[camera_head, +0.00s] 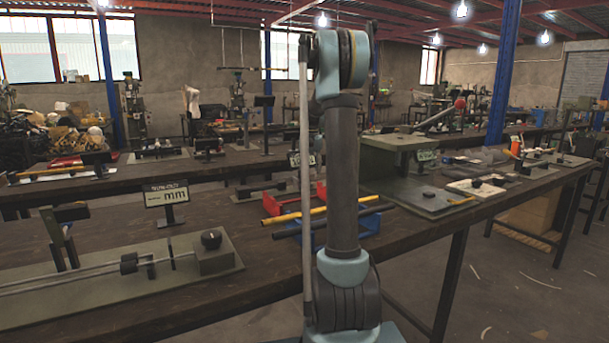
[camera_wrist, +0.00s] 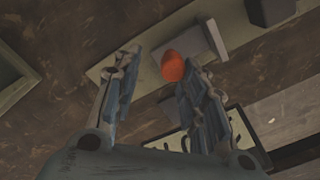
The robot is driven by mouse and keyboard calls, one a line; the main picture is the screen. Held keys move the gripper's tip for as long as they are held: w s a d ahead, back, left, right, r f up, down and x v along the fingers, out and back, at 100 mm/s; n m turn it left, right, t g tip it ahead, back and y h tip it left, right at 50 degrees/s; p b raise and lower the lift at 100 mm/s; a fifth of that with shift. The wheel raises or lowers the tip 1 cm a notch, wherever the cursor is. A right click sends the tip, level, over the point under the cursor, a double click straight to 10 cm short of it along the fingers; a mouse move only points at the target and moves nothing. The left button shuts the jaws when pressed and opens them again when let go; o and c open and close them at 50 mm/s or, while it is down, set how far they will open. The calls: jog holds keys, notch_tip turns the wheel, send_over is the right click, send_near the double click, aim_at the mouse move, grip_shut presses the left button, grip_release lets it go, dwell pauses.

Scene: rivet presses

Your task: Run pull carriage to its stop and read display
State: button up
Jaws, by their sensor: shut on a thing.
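My gripper (camera_wrist: 152,72) shows in the wrist view with its fingers either side of a gap. An orange-red knob (camera_wrist: 173,66) sits at the fingertips, against the right finger, and the jaws are shut on it. A pale block (camera_wrist: 203,40) stands behind it on a long plate. In the head view a rig with two rods (camera_head: 95,276) lies at the lower left. A dark block (camera_head: 129,263) sits on its rods, and an end block with a black knob (camera_head: 211,239) stands at the right. A display (camera_head: 167,193) shows a dash and "mm".
My arm covers the middle of the head view. Bare bench top lies between the rod rig and the bars.

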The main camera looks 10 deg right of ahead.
jog(key=shift+d, duration=0.45)
dwell(0.5)
jog(key=o, duration=0.7)
jog(key=shift+d+f, duration=0.1)
jog(key=shift+d, duration=0.05)
jog(key=shift+a, duration=0.25)
jog(key=shift+s+r, duration=0.6)
jog(key=shift+r, duration=0.1)
jog(key=shift+w+r, duration=0.1)
jog(key=shift+r, duration=9.8)
